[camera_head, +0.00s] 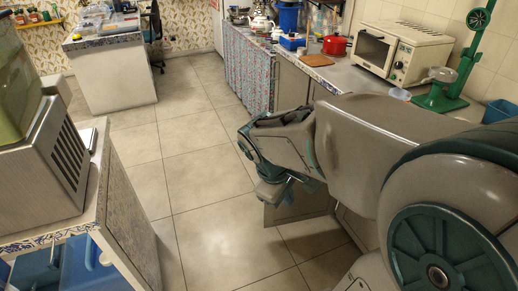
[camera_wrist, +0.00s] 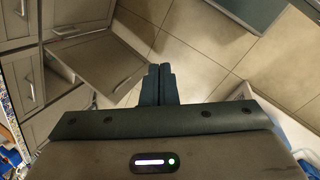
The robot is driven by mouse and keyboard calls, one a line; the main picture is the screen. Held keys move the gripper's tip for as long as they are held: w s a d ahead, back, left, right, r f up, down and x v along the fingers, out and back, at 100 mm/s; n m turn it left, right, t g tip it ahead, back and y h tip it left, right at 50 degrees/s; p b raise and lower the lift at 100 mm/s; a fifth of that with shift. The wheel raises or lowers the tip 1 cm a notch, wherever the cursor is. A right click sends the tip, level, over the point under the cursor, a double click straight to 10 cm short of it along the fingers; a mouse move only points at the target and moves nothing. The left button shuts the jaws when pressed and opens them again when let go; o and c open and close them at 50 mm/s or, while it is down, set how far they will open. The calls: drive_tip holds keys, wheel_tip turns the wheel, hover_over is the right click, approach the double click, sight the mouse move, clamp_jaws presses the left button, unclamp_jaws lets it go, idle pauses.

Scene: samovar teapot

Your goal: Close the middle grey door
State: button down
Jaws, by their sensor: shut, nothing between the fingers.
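A grey cabinet door (camera_head: 308,206) stands open, jutting from the row under the right-hand counter into the aisle. My arm hides part of it in the head view. In the wrist view the open door (camera_wrist: 98,66) is a framed grey panel at the left, swung out from the cabinet fronts. My gripper (camera_wrist: 159,68) is shut and empty. Its dark fingers are just right of the door's free edge in the wrist view; I cannot tell whether they touch. In the head view my gripper (camera_head: 276,192) hangs in front of the cabinets, beside the door.
Other grey cabinet fronts (camera_wrist: 28,82) with bar handles line the left of the wrist view. A toaster oven (camera_head: 391,52), a red pot (camera_head: 335,45) and a green stand (camera_head: 460,70) are on the counter. The tiled floor (camera_head: 205,150) left of my gripper is clear.

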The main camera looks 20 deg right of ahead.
drive_tip(key=w+d+f+n+h+b, duration=0.4)
drive_tip(key=w+d+f+n+b, duration=0.25)
drive_tip(key=f+n, duration=0.2)
drive_tip(key=w+d+f+n+h+b, duration=0.5)
drive_tip(key=w+f+n, duration=0.3)
drive_tip(key=f, duration=0.1)
drive_tip(key=w+a+f+n+t+h+b, duration=0.2)
drive_tip(key=w+f+n+t+b, duration=0.75)
drive_tip(key=w+f+n, duration=0.85)
drive_tip(key=w+d+r+n+b, duration=0.2)
drive_tip(key=w+d+b, duration=0.2)
drive_tip(key=w+d, duration=0.4)
drive_tip(key=shift+t, duration=0.35)
drive_tip(key=shift+d+n, duration=0.1)
drive_tip(key=shift+n, duration=0.15)
